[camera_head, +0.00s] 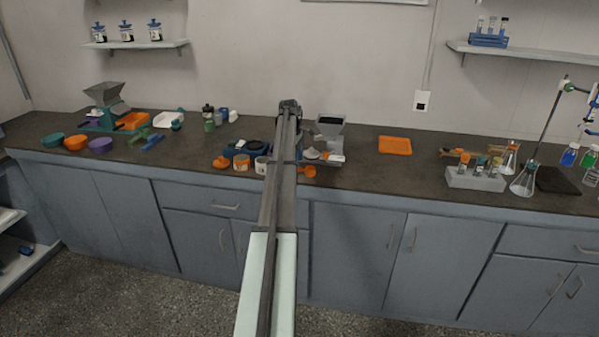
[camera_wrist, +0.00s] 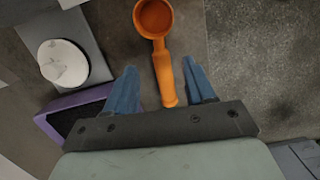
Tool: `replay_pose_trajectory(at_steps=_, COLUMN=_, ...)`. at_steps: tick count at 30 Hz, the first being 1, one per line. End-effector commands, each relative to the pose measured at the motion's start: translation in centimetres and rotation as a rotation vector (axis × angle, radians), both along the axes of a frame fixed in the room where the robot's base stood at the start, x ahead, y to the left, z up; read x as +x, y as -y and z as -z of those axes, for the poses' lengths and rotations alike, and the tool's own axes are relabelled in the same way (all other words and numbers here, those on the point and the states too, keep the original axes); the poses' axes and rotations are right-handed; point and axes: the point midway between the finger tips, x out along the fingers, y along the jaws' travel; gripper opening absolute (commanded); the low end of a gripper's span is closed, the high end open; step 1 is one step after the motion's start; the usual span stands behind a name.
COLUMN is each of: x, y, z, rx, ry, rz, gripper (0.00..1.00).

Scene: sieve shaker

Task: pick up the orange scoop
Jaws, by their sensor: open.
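The orange scoop (camera_wrist: 163,72) lies in the upper middle of the wrist view, its round bowl at the top and its handle pointing down toward my gripper. My gripper (camera_wrist: 161,84) is open, with one blue finger on each side of the handle and visible gaps between. Whether the fingers are at handle height I cannot tell. In the head view the scoop (camera_head: 306,171) shows near the counter's front edge, just right of my arm. My gripper is hidden there behind my arm.
Left of the scoop in the wrist view are a white round dish (camera_wrist: 63,63) on a grey plate and a purple-rimmed dark object (camera_wrist: 72,116).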

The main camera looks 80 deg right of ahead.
Motion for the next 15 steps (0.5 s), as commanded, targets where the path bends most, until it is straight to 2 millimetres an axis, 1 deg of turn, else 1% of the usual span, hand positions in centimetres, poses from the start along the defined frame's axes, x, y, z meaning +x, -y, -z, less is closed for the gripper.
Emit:
replay_pose_trajectory(at_steps=3, x=-0.1, y=-0.3, z=1.7, rx=0.002, ry=0.0, rz=0.0, gripper=0.54)
replay_pose_trajectory(at_steps=7, x=-0.4, y=-0.3, z=3.2, rx=0.001, ry=0.0, rz=0.0, gripper=0.54)
replay_pose_trajectory(at_steps=10, x=-0.4, y=-0.3, z=3.7, rx=0.001, ry=0.0, rz=0.0, gripper=0.54)
replay_pose_trajectory(at_steps=15, x=-0.4, y=-0.2, z=3.7, rx=0.0, ry=0.0, rz=0.0, gripper=0.54)
